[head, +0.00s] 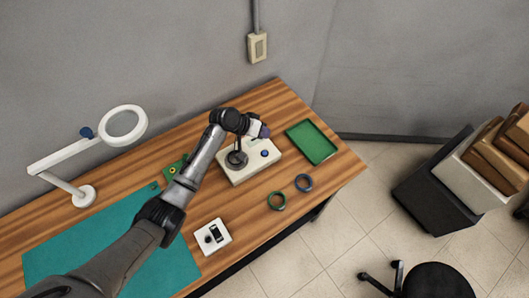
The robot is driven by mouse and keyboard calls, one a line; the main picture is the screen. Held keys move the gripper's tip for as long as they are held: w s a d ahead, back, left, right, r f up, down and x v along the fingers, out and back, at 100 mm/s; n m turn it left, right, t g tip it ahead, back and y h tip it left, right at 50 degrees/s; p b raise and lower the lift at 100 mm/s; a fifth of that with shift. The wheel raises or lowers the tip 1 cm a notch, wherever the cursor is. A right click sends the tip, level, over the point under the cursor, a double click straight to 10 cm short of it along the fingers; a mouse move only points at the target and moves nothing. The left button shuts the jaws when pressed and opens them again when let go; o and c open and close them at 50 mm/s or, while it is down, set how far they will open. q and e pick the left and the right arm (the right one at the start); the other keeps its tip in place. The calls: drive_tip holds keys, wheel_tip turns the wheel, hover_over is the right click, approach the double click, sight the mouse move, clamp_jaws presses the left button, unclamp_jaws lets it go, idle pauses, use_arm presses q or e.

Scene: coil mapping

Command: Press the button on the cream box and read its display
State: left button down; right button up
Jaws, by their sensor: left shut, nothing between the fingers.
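The cream box (240,176) sits on the wooden table in the head view, left of the green tray. A round blue button (264,154) shows on its top, toward the right. A dark round part (237,159) is also on its top, partly behind my arm. I cannot make out a display or any reading on the box. My left gripper (264,131) is shut and empty. In the picture it is over the far edge of the box, just above the blue button; I see no contact with the button. My right gripper is out of view.
A green tray (313,142) lies right of the box. A small white device (213,237) with dark parts is nearer. A magnifier lamp (85,196) and teal mat (60,257) are left.

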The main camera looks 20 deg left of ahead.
use_arm(q)
drive_tip(key=b, duration=0.6)
hover_over(264, 151)
wheel_tip(264, 151, down, 6)
drive_tip(key=shift+s+f, duration=0.1)
drive_tip(key=shift+f, duration=0.05)
drive_tip(key=shift+f+b, duration=0.65)
drive_tip(key=shift+f, duration=0.45)
idle(0.4)
drive_tip(key=shift+f, duration=0.4)
idle(0.4)
drive_tip(key=shift+f, duration=0.2)
idle(0.4)
